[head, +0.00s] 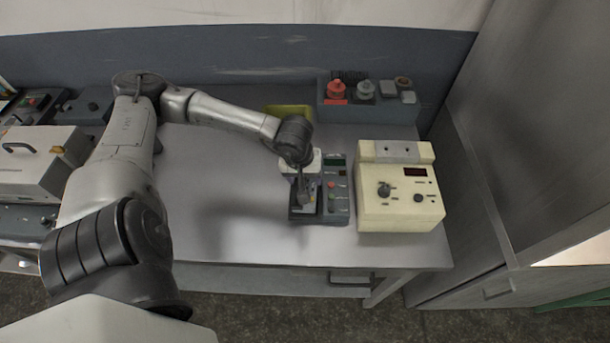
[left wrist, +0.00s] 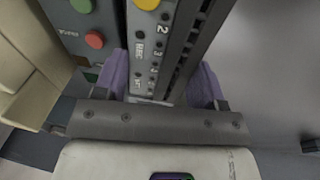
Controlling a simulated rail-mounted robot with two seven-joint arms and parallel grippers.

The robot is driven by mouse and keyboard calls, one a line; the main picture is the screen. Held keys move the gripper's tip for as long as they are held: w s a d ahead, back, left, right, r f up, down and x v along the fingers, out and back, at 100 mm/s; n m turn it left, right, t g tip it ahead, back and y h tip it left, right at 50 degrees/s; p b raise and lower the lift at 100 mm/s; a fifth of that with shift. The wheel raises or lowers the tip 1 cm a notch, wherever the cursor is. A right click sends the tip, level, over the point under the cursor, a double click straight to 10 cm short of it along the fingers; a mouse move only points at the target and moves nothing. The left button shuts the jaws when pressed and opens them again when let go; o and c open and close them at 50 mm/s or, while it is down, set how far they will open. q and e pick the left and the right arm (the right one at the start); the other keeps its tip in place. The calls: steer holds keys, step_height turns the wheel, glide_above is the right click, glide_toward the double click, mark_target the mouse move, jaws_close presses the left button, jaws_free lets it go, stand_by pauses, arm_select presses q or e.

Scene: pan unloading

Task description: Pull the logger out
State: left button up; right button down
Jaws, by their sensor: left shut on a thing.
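The logger (left wrist: 143,48) is a grey unit with a yellow button, small dark buttons and printed numbers. It sits between the purple finger pads of my left gripper (left wrist: 161,82), which is shut on it. In the head view my left gripper (head: 305,194) points down over the dark grey dock (head: 338,206), and the arm hides most of the logger. The dock's panel, with green and red buttons, lies beside the logger in the left wrist view (left wrist: 88,20). I cannot tell how deep the logger sits in the dock. My right gripper is not in view.
A cream instrument box (head: 400,212) with knobs stands close to the right of the dock. A grey rack (head: 370,113) with red and grey items is at the back, near a yellow-green tray (head: 288,109). The tabletop (head: 225,235) left of the dock is clear.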

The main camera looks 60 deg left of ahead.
arm_select(q)
steer(key=shift+r, duration=0.3)
steer(key=shift+r+p, duration=0.65)
steer(key=shift+r, duration=0.4)
